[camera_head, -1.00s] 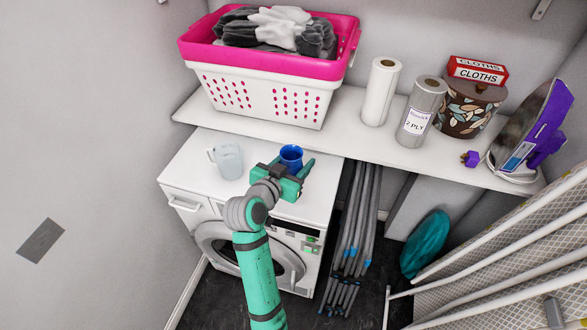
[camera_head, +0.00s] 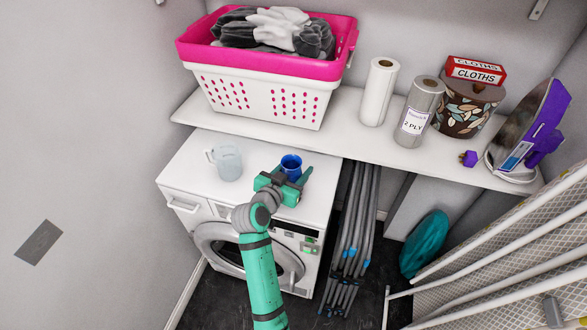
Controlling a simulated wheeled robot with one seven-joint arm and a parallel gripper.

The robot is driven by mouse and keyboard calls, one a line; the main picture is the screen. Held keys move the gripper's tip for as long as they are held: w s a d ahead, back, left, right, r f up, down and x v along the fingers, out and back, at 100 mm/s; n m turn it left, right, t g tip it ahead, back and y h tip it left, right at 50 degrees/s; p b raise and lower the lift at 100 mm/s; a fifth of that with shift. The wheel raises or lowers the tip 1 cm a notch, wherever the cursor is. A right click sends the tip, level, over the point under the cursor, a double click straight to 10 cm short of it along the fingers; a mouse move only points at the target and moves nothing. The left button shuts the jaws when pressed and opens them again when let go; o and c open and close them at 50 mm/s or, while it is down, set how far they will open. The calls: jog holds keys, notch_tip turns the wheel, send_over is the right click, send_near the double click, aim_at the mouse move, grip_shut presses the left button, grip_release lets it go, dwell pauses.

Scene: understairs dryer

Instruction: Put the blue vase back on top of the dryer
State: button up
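A pale mug (camera_head: 227,162) stands left of the vase on the dryer. Behind is a shelf (camera_head: 345,128) with a pink-rimmed basket (camera_head: 262,94), paper rolls (camera_head: 379,92) and an iron (camera_head: 530,135). Folded grey poles (camera_head: 360,220) stand right of the dryer.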

jog(key=o, duration=1.3)
jog(key=shift+w+f, duration=0.1)
jog(key=shift+w, duration=0.05)
jog(key=shift+o, duration=0.2)
jog(key=shift+a, duration=0.35)
jog(key=shift+d+r, duration=0.2)
jog(key=shift+s+r, duration=0.1)
jog(key=shift+s, duration=0.35)
jog(key=v, duration=1.1)
jog(key=s+f+n+y, duration=0.6)
jog(key=s+f, duration=1)
jog(key=s, duration=0.2)
jog(key=s+d+r+t, duration=0.1)
jog(key=s+r, duration=0.2)
jog(key=s, duration=0.7)
jog(key=s+d+r+t, duration=0.1)
jog(key=s+r, duration=0.3)
jog(key=s, duration=0.6)
jog(key=shift+s+d+t+y, duration=0.3)
jog(key=shift+s+d+y, duration=0.1)
jog(key=shift+d, duration=0.05)
